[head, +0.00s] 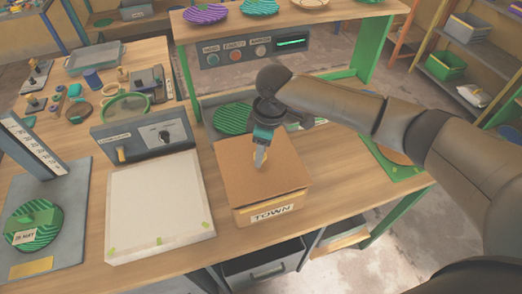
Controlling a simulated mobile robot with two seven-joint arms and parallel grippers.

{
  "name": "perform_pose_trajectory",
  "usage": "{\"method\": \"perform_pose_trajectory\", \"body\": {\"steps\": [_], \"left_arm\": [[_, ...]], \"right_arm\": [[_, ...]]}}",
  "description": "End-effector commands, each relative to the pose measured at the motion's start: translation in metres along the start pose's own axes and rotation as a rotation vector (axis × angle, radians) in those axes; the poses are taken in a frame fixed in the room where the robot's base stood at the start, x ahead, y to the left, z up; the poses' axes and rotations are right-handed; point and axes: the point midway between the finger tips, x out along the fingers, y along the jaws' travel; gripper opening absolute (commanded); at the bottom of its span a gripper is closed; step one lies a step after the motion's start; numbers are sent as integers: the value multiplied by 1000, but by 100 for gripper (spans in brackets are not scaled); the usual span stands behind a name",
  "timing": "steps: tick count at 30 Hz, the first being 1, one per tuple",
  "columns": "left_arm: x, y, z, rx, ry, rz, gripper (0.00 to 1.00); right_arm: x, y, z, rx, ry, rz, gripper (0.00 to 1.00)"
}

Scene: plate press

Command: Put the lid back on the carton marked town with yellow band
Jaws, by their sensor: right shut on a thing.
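The brown carton (262,218) stands near the front edge of the bench, with a label reading TOWN and a thin yellow band on its front. A flat brown lid (235,170) covers its top; I cannot tell whether it is fully seated. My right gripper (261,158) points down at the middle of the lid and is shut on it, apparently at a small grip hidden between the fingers. My left gripper is not in view.
A white board (158,208) lies left of the carton, with a grey control box (145,138) behind it. A green striped plate (233,118) lies behind the carton. At far left a scale-like stand holds a green striped plate (32,225).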

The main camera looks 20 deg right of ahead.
Motion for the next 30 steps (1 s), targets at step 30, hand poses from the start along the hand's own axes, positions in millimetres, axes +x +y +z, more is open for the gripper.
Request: {"method": "perform_pose_trajectory", "body": {"steps": [30], "left_arm": [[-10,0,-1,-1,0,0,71]], "right_arm": [[1,0,0,0,0,0,0]]}}
